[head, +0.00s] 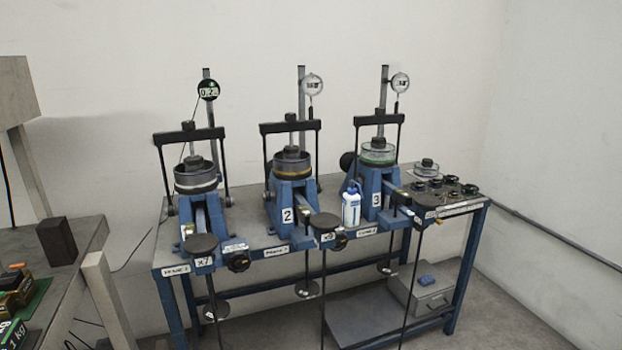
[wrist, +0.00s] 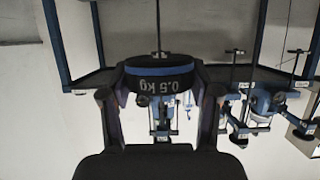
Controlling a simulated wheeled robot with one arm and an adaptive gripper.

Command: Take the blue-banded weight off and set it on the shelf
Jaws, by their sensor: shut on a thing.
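My gripper (wrist: 160,88) is in the wrist view, with a finger on each side of a black weight (wrist: 148,84). The weight has a blue band along its upper edge in the picture and white "0.5 kg" lettering that appears upside down. The gripper is shut on it. A thin rod (wrist: 158,28) shows directly above the weight in this view; I cannot tell whether it touches it. My gripper and this weight do not show in the head view. A grey lower shelf (head: 362,318) lies under the bench there.
Three blue lever frames stand on the bench (head: 250,241), with hanging rods and discs (head: 307,289) along its front. A blue-labelled bottle (head: 351,204) stands between frames 2 and 3. A grey box (head: 425,296) sits on the lower shelf. A side table (head: 85,238) is at left.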

